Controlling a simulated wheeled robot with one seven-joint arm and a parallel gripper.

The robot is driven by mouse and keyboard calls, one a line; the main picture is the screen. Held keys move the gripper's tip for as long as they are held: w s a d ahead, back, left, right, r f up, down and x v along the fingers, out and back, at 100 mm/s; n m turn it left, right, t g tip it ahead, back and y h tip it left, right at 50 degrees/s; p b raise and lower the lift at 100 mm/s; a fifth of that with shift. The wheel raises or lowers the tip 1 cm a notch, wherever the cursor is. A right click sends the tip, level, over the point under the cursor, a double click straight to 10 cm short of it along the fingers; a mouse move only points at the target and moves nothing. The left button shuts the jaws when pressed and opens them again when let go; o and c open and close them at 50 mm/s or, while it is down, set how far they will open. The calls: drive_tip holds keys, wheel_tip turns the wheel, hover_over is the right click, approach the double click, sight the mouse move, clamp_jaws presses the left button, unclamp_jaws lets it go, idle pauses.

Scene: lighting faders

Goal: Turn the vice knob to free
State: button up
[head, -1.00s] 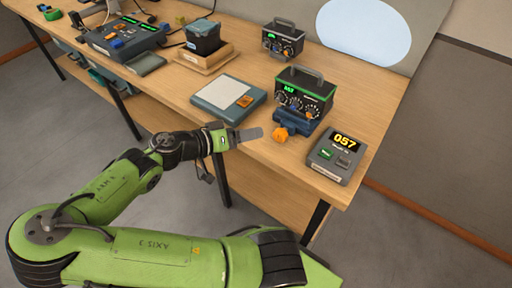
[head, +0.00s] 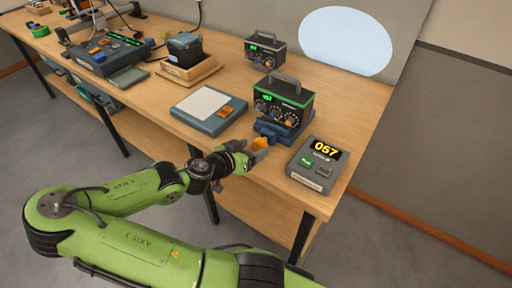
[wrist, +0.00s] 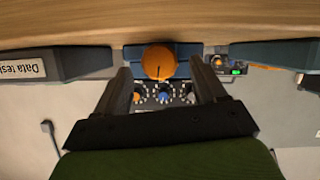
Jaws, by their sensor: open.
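The orange vice knob (head: 260,143) is on the front of a blue vice (head: 276,136). The vice sits at the table's front edge below a black device with a green-trimmed top and dials (head: 290,98). My gripper (head: 252,154) is right in front of the knob. In the wrist view the round orange knob (wrist: 158,62) lies between the two open fingers (wrist: 160,74), with gaps visible on both sides. A dark line marks the knob's face. The vice (wrist: 190,50) shows behind it. Whether the fingertips reach around the knob cannot be told.
A grey box reading 057 (head: 318,165) stands close to the right of the vice. A flat blue-grey box with an orange patch (head: 208,110) lies to the left. A second dial device (head: 265,50) stands behind. The floor in front is clear.

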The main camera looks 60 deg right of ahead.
drive_tip(key=shift+x, duration=1.4)
drive_tip(key=c, duration=1.1)
drive_tip(key=shift+o, duration=0.2)
drive_tip(key=shift+n+g, duration=0.5)
drive_tip(key=shift+n, duration=0.1)
drive_tip(key=o, duration=1.1)
drive_tip(key=shift+c, duration=0.2)
drive_tip(key=shift+w, duration=0.1)
